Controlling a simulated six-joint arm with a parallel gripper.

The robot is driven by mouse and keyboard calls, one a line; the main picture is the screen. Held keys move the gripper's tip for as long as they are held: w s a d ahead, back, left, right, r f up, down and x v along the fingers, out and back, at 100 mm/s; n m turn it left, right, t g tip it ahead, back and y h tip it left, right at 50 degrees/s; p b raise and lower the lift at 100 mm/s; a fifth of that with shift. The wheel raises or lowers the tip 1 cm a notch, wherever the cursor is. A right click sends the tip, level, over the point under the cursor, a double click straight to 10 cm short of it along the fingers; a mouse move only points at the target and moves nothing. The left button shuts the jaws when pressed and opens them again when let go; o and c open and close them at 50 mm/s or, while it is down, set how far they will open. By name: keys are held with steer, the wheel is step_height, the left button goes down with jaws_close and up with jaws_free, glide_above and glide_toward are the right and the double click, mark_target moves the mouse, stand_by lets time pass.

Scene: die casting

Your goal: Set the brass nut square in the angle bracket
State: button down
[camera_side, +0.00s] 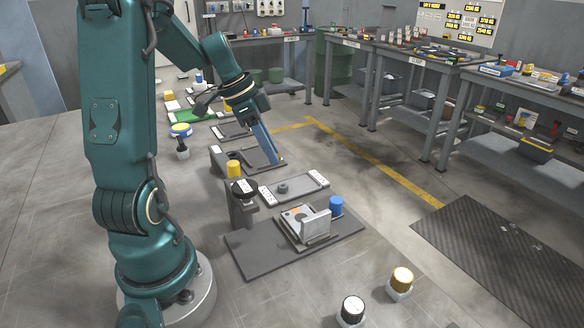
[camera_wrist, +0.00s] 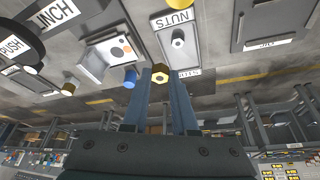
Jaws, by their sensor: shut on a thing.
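My gripper (camera_wrist: 159,74) is shut on the brass nut (camera_wrist: 160,71), which sits between the tips of its blue fingers in the wrist view. In the side view my gripper (camera_side: 279,162) is tilted, in the air beyond the grey nuts plate; the nut is too small to make out there. The angle bracket (camera_side: 316,223) is a light grey piece with an upright wall, on a fixture nearer the side camera. It also shows in the wrist view (camera_wrist: 92,66), left of my gripper and apart from it.
The nuts plate (camera_side: 307,186) carries a grey round piece (camera_side: 283,188). A blue cylinder (camera_side: 336,206) stands beside the bracket fixture. Open floor lies to the right.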

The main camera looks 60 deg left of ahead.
mark_target(297, 216)
steer(key=w+d+m+g+h, duration=0.1)
steer(key=d+m+g+h, duration=0.1)
steer(key=d+m, duration=0.6)
steer(key=shift+n, duration=0.4)
steer(key=shift+d+f, duration=0.2)
steer(key=shift+f, duration=0.95)
steer(key=shift+d+f, duration=0.25)
steer(key=shift+f, duration=0.9)
steer(key=shift+d+f, duration=0.2)
steer(key=shift+f, duration=0.95)
steer(key=shift+f, duration=0.5)
steer(key=shift+c, duration=1.5)
jaws_free()
steer(key=shift+r, duration=0.1)
step_height(297, 216, up, 8)
